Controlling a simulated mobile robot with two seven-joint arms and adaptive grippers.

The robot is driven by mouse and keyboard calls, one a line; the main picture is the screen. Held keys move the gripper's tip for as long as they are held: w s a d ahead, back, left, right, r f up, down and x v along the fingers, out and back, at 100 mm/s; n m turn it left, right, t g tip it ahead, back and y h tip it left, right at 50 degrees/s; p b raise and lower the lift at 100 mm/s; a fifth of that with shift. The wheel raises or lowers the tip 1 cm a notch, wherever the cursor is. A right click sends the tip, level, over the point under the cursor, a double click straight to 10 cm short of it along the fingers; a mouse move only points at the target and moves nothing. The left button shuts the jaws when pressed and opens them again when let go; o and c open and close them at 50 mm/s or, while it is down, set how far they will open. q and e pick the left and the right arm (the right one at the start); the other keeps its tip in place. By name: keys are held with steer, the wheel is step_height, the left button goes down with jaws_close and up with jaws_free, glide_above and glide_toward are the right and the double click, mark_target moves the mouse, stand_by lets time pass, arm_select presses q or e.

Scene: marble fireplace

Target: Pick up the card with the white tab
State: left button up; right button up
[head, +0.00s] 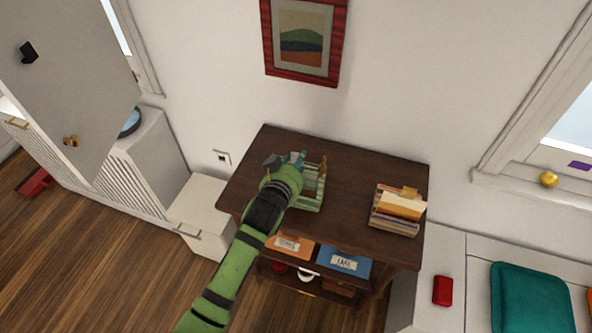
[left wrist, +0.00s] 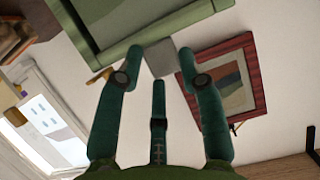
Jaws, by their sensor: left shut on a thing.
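A green slatted crate (head: 313,203) stands on the dark wooden table, with some cards or dividers inside it. My left gripper (head: 292,160) is at the crate's back left part, and my arm and wrist hide much of the crate. In the left wrist view, the teal fingertips of my left gripper (left wrist: 162,62) close on a small pale grey-white tab (left wrist: 160,58). It looks like the white tab of the card; the rest of the card cannot be told apart. A green-edged panel (left wrist: 148,28) is just beyond the fingertips. My right gripper is in neither view.
The dark table (head: 350,165) also bears a box of orange and cream cards (head: 398,207) at the right. Blue and orange boxes sit on its lower shelf. A red-framed picture (head: 302,40) hangs on the wall behind. The tabletop between crate and card box is clear.

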arm_select(q)
steer(key=shift+s+a+f, duration=0.1)
steer(key=shift+c, duration=0.7)
steer(key=r, duration=0.4)
steer(key=r+b, duration=0.1)
steer(key=r, duration=0.4)
steer(key=shift+w+r, duration=0.2)
steer(key=shift+r, duration=0.05)
jaws_close()
steer(key=o, duration=1.6)
jaws_free()
